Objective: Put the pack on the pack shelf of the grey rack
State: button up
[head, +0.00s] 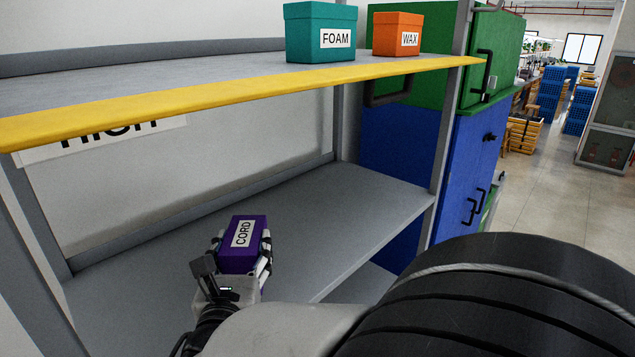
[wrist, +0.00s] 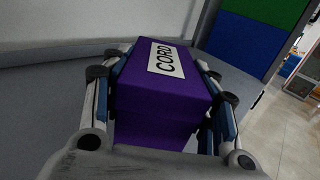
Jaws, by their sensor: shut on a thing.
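A purple box labelled CORD (head: 240,246) is between the fingers of my gripper (head: 241,252), which is shut on it. In the wrist view the same purple box (wrist: 160,90) sits between both fingers, its label on top. In the head view the box is over the grey middle shelf (head: 365,203) of the grey rack, below the yellow-edged upper shelf (head: 200,72). I cannot tell whether the box touches the shelf; its underside is hidden. No thing in view is labelled "pack".
A teal FOAM box (head: 318,32) and an orange WAX box (head: 397,35) stand on the upper shelf. A sign reading HIGH (head: 115,138) is partly covered by that shelf's edge. A green and blue cabinet (head: 405,150) stands right of the rack. The middle shelf is bare to the right.

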jog(key=shift+f+b, duration=0.8)
jog(key=shift+f, duration=2.45)
jog(key=shift+f, duration=0.15)
jog(key=o, duration=1.2)
